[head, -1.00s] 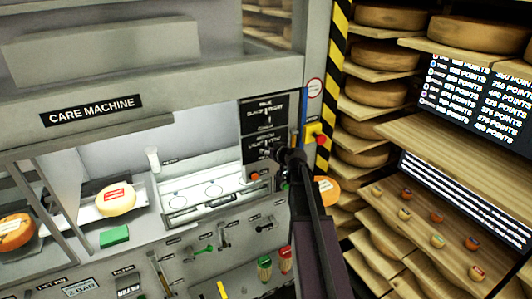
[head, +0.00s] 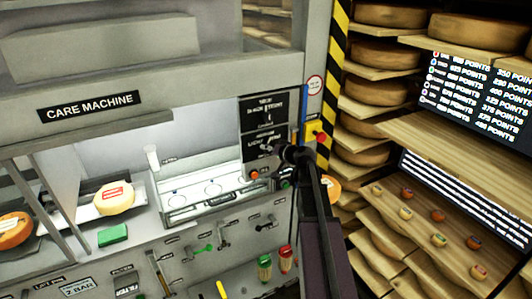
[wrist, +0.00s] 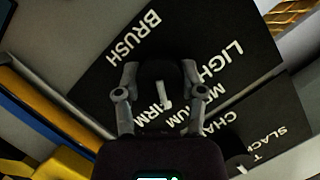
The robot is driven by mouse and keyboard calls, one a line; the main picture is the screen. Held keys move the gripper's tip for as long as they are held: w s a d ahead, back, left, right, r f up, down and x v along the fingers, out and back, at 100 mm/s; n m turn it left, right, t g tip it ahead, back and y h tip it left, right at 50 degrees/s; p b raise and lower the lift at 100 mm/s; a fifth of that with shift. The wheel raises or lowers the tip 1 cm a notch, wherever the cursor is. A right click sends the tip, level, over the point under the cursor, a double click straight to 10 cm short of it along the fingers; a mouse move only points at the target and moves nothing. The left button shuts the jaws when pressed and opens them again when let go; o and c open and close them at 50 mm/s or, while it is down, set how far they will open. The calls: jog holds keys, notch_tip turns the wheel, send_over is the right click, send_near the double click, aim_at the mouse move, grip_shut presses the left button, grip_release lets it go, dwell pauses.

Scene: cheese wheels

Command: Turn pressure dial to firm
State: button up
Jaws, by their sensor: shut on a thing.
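In the wrist view, a dark round dial (wrist: 155,74) with a pale pointer (wrist: 164,96) sits on a black panel lettered BRUSH, LIGHT, MEDIUM and FIRM. The pointer is aimed down toward the area of FIRM and MEDIUM, with its tip close to FIRM; the exact setting is hard to tell. My gripper (wrist: 160,78) is shut on the dial, one finger on each side. In the head view, my gripper (head: 274,153) reaches the black panel (head: 263,112) at the right of the care machine and hides the dial.
A second dial (wrist: 236,165), partly cut off, has CHALK-like and SLACK lettering beside it. A red button on a yellow box (head: 319,135) is close right of my gripper. Cheese shelves (head: 385,90) stand further right. Levers and handles (head: 264,266) line the machine front below.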

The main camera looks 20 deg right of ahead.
jog(key=shift+d+m+t+y+b, duration=0.1)
jog(key=shift+m+t+y+b, duration=0.2)
jog(key=shift+m+y+b, duration=0.65)
jog(key=shift+m+h, duration=0.25)
jog(key=shift+m, duration=0.1)
jog(key=o, duration=1.1)
jog(key=shift+o, duration=0.2)
